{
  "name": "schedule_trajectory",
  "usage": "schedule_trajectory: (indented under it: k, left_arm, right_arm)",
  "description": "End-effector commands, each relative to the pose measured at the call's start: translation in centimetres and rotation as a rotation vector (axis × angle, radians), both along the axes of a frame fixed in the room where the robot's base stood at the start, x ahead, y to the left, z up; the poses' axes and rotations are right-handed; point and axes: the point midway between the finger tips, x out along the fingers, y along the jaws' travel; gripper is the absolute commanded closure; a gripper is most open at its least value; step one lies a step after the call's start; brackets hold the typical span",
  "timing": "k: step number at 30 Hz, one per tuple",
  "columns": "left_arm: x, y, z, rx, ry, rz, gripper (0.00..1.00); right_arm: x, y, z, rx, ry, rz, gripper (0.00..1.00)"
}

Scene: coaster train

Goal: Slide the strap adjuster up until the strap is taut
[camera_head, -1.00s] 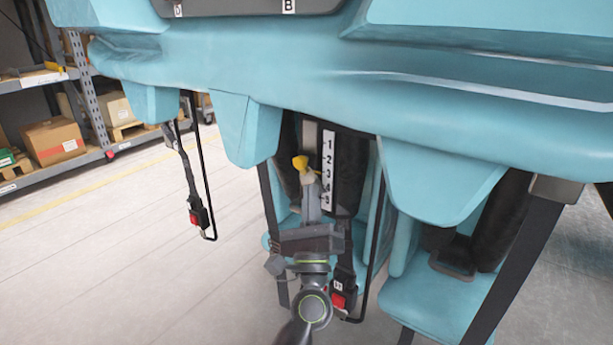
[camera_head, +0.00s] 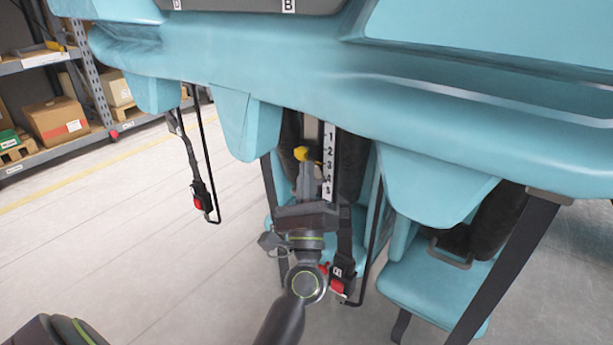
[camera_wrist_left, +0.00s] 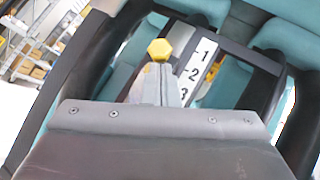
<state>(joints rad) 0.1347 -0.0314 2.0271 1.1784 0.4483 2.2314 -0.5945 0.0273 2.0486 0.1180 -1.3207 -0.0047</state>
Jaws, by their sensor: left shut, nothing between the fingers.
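A yellow knob (camera_head: 301,153), which I take to be the strap adjuster, stands beside a white scale (camera_head: 327,170) numbered downward from 1, about level with the 2. A hexagonal yellow knob also shows in the left wrist view (camera_wrist_left: 159,50), left of the numbers (camera_wrist_left: 194,75). My left gripper (camera_head: 304,170) is shut and empty, its tips just below the knob; it also shows in the left wrist view (camera_wrist_left: 161,80). Whether tips and knob touch is unclear. The strap behind the gripper is mostly hidden, so its tension cannot be told. My right gripper is out of view.
Teal seats (camera_head: 435,290) hang below a wide teal body (camera_head: 350,75). A red-button buckle (camera_head: 338,285) is close to my left wrist; another buckle (camera_head: 199,200) hangs left. Shelving with boxes (camera_head: 57,120) is at far left. Floor between is clear.

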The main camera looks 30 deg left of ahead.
Motion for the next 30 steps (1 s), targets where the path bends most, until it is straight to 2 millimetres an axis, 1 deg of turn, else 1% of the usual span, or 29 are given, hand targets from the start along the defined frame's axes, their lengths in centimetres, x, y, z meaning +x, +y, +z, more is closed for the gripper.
schedule_trajectory:
  k: [1, 3, 6, 9, 22, 26, 30]
  left_arm:
    - [0.0, 0.0, 1.1, 0.001, -0.005, 0.001, 1.00]
    - [-0.1, 0.0, 1.7, 0.001, -0.006, 0.001, 1.00]
    - [-0.1, 0.0, 2.4, 0.001, -0.005, 0.000, 1.00]
    - [-0.1, 0.0, 2.7, 0.001, -0.005, 0.000, 1.00]
    - [0.0, 0.0, 2.4, 0.001, -0.005, 0.002, 1.00]
    - [0.1, -0.2, 1.9, 0.001, -0.005, 0.001, 1.00]
    - [0.5, -0.5, 0.9, 0.001, -0.005, 0.003, 1.00]
  right_arm:
    - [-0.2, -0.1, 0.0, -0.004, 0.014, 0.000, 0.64]
    - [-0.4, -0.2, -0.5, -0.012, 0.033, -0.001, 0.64]
    - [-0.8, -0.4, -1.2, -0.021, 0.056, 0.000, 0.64]
    - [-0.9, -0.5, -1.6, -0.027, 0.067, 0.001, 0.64]
    - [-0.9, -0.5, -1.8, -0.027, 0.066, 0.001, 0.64]
    - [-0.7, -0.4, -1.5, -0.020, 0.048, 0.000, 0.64]
    - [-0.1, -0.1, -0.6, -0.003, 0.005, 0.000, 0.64]
